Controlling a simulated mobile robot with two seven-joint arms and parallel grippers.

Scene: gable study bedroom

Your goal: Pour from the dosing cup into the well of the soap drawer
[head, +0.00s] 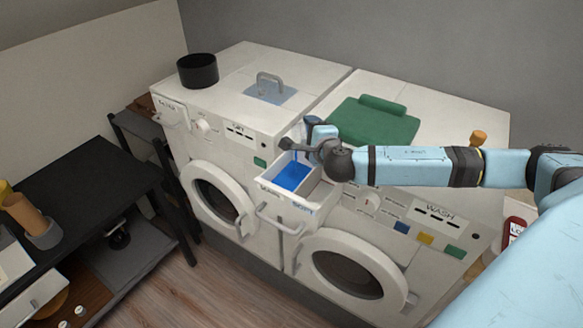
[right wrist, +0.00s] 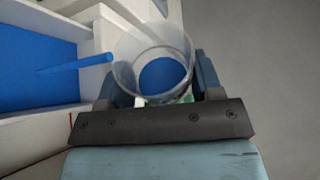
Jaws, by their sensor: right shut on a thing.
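The dosing cup (right wrist: 155,55) is clear, with blue liquid inside, in the right wrist view. My right gripper (right wrist: 160,88) is shut on it, one finger on each side. The cup is tilted, and a thin blue stream (right wrist: 75,65) runs from its rim toward the soap drawer (right wrist: 98,72). In the head view the soap drawer (head: 307,203) is pulled out of the washer, with blue liquid (head: 292,176) in its well. My right gripper (head: 312,143) is just above the back of the drawer and mostly hides the cup there. My left gripper is not in view.
The washer and dryer stand side by side, their round doors below the drawer. A black pot (head: 198,71) stands on the left machine and a folded green cloth (head: 372,122) on the right one. A black table (head: 85,185) is at the left.

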